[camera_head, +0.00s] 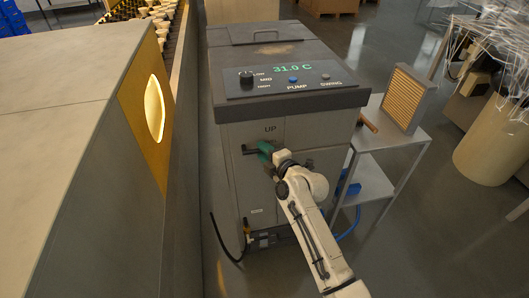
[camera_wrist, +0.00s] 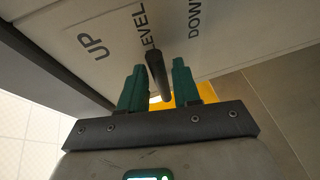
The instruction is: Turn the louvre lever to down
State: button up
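The louvre lever (camera_wrist: 157,72) is a dark bar on the grey cabinet front (camera_wrist: 245,25), in line with the LEVEL label in the wrist view. The UP label is to its left and the DOWN label to its right. My gripper (camera_wrist: 158,74) is open, with one green finger on each side of the lever and a visible gap on both sides. In the head view my gripper (camera_head: 266,151) is at the upper front of the cabinet, below the UP label. The dark lever end (camera_head: 250,150) shows just left of the green fingers; the rest is hidden.
The cabinet top has a panel (camera_head: 292,79) reading 31.0 C, with a knob and buttons. A metal side table (camera_head: 400,142) with a slatted filter (camera_head: 404,100) stands at right. A large grey housing (camera_head: 75,150) with a glowing window stands close at left.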

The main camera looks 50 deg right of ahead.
grip_shut()
jog(key=shift+f, duration=0.1)
dwell(0.4)
jog(key=f+m+t+b, duration=0.1)
jog(key=m+b, duration=0.1)
jog(key=b, duration=0.4)
jog(key=f+m+t+b, duration=0.1)
jog(key=m+b, duration=0.1)
jog(key=b, duration=0.5)
jog(key=a+f+m+t+b, duration=0.1)
jog(key=f+m+b, duration=0.1)
jog(key=b, duration=0.4)
jog(key=shift+w+m, duration=0.3)
jog(key=shift+m, duration=0.1)
jog(key=shift+b, duration=0.4)
jog(key=shift+o, duration=1.2)
grip_release()
jog(key=shift+r, duration=0.1)
